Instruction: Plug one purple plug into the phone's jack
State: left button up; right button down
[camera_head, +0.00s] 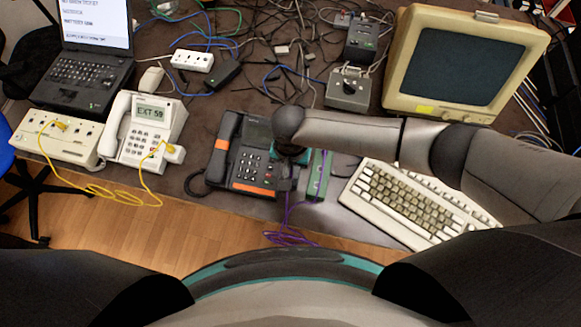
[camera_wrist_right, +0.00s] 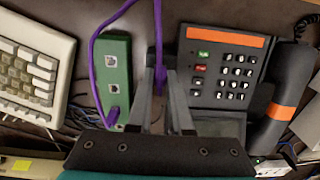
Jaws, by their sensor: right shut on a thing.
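My right gripper (camera_head: 287,178) hangs over the right edge of the dark phone (camera_head: 238,186), between it and a green box (camera_head: 318,176). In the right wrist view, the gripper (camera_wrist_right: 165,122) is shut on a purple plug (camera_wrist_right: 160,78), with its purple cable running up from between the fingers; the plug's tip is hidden. The phone (camera_wrist_right: 221,78) has orange stripes, a keypad and a handset; I cannot make out its jack. In the same view, the green box (camera_wrist_right: 116,72) shows two jacks, and another purple plug (camera_wrist_right: 112,115) sits at its lower end. My left gripper is not in view.
A keyboard (camera_head: 412,200) lies right of the green box. A white phone (camera_head: 145,130) and a cream box (camera_head: 55,137) joined by a yellow cable stand left. A purple cable (camera_head: 288,236) hangs over the table's front edge. Cables clutter the back.

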jog(key=shift+f, duration=0.35)
dwell(0.4)
jog(key=c, duration=0.8)
grip_release()
jog(key=shift+o, duration=0.2)
jog(key=shift+r, duration=0.1)
notch_tip(320, 180, up, 15)
jog(key=p, duration=0.3)
jog(key=shift+p, duration=0.3)
